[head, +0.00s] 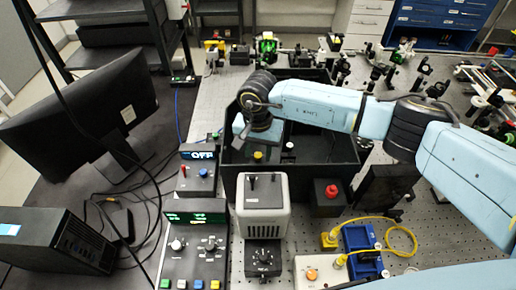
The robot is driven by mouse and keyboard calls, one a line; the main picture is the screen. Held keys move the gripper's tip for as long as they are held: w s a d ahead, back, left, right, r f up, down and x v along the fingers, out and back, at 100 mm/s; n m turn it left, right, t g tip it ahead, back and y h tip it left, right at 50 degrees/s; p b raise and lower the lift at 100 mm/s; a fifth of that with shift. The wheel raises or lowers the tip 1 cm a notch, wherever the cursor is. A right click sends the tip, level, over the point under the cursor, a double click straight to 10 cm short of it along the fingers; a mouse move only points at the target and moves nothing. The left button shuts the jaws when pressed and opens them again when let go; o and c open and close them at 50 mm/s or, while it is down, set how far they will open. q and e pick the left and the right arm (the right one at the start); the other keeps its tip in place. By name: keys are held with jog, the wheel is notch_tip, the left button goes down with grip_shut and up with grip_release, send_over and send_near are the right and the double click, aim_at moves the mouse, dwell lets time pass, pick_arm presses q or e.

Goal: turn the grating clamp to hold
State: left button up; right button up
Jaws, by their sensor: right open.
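My right arm comes in from the right, and its wrist hangs over the left part of an open black box (340,180). My right gripper (241,130) points down at the box's left side; its jaws are open, and its fingertips are largely hidden by the wrist. Inside the box, a small yellow knob (258,155) shows just below and right of the gripper, and a white knob (290,146) stands farther right. I cannot tell which part is the grating clamp; it may be hidden by the wrist. My left gripper is not in view.
In front of the box stand a grey unit (265,193) with black levers, a black dial box (263,261), and a red-button box (327,197). Display consoles (197,214) stand left, near a monitor (85,105). A yellow cable (400,236) lies at right. Optics crowd the back.

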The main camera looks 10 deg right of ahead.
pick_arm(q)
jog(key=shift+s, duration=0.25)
pick_arm(e)
grip_shut()
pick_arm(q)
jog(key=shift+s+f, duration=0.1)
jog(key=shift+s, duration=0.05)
